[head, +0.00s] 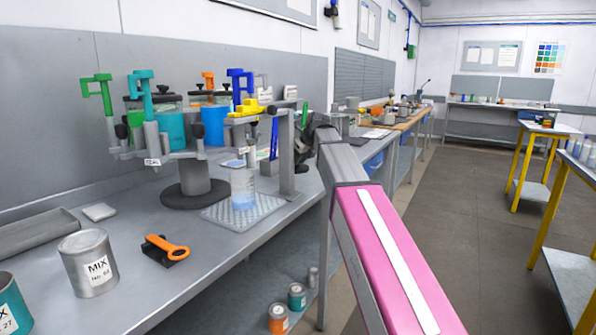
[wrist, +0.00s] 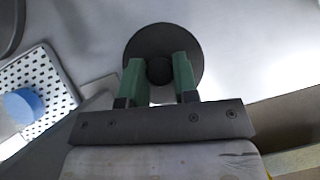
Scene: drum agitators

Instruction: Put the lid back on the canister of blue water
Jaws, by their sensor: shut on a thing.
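In the wrist view my gripper (wrist: 159,73) has its green fingers shut on the dark knob of a round dark grey lid (wrist: 159,38). The lid's disc shows beyond and around the fingertips. The canister of blue water (head: 243,189) is a clear cylinder with blue at its bottom, standing upright on a perforated pad in the head view. In the wrist view the canister's blue round shape (wrist: 24,105) is at the far left, apart from the held lid. In the head view my arm hides most of the gripper, and I cannot make out the lid there.
The perforated pad (head: 265,211) lies beside a round-based agitator stand (head: 192,180) with several coloured clamps and vessels. A grey post (head: 287,155) rises close to the pad. A MIX can (head: 88,263) and an orange-handled tool (head: 167,248) are nearer on the bench.

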